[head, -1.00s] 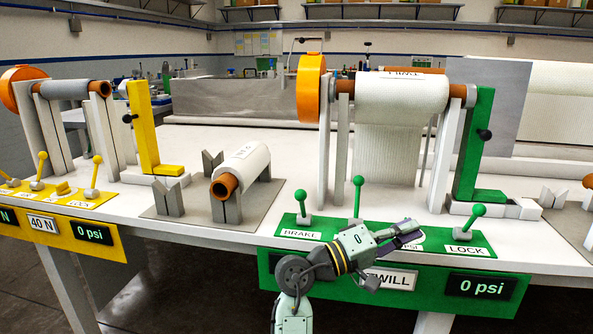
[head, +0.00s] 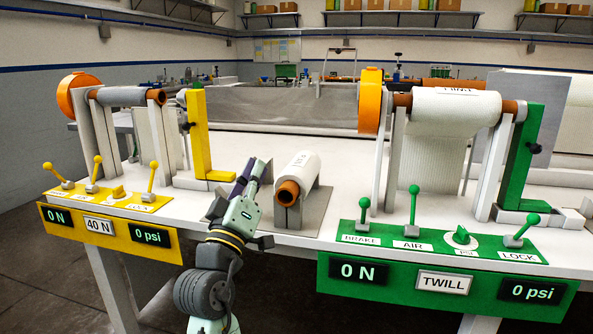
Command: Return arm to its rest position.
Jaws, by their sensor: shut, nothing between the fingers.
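My gripper (head: 252,172) is shut and empty. It points up and away over the front edge of the white table, just left of the spare white roll (head: 298,175). The roll has an orange-brown core and lies on a grey cradle (head: 318,212). My gripper hides part of the cradle's left side. My arm rises from the bottom of the view, in front of the table, between the yellow panel (head: 170,247) and the green panel (head: 398,292).
The green station carries a white fabric roll (head: 455,105), an orange disc (head: 370,100) and several green levers. The yellow station at left carries a grey roll (head: 125,96) and yellow levers. A grey bath (head: 290,107) stands behind. Bare floor (head: 50,290) shows at lower left.

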